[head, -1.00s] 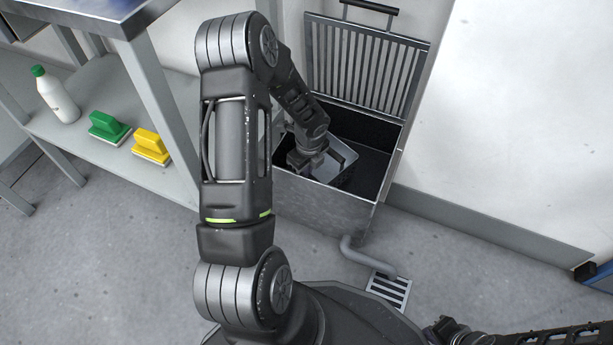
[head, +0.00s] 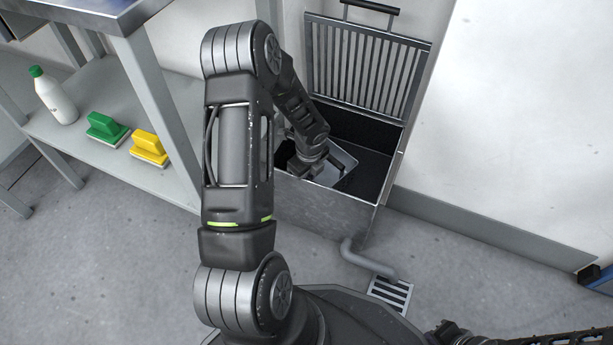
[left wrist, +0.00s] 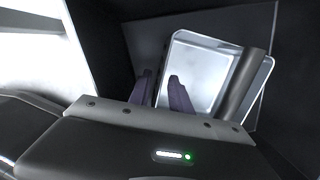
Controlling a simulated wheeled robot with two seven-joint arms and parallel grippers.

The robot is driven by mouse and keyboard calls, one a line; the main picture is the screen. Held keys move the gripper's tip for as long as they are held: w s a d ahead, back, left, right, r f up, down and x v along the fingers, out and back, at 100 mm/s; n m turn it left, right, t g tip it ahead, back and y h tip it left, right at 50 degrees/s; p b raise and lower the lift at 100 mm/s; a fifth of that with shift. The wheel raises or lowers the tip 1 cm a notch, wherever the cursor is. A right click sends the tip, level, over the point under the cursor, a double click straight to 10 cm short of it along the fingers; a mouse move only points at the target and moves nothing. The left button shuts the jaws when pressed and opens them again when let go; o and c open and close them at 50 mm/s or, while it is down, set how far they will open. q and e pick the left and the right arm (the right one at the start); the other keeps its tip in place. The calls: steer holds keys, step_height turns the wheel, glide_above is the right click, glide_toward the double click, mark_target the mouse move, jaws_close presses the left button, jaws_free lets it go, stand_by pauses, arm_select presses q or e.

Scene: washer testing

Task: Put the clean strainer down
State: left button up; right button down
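The strainer, a silver rectangular pan-like piece (head: 345,157), sits inside the open metal sink (head: 325,212), partly hidden by my left wrist. In the left wrist view the strainer (left wrist: 205,65) shows bright and tilted, with a grey bar along its right side.
A slatted metal grate (head: 367,70) stands raised behind the sink. A shelf at left holds a white bottle (head: 55,100), a green brush (head: 107,128) and a yellow brush (head: 149,147). A floor drain (head: 390,293) lies below the sink's pipe.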

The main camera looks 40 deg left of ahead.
arm_select(q)
step_height(320, 180, up, 12)
steer(key=d+p, duration=0.1)
steer(key=p, duration=0.4)
steer(key=shift+s+d+r+p, duration=0.15)
steer(key=shift+s+d+p, duration=0.05)
steer(key=shift+s+p, duration=0.2)
steer(key=shift+o, duration=0.2)
stand_by(1.0)
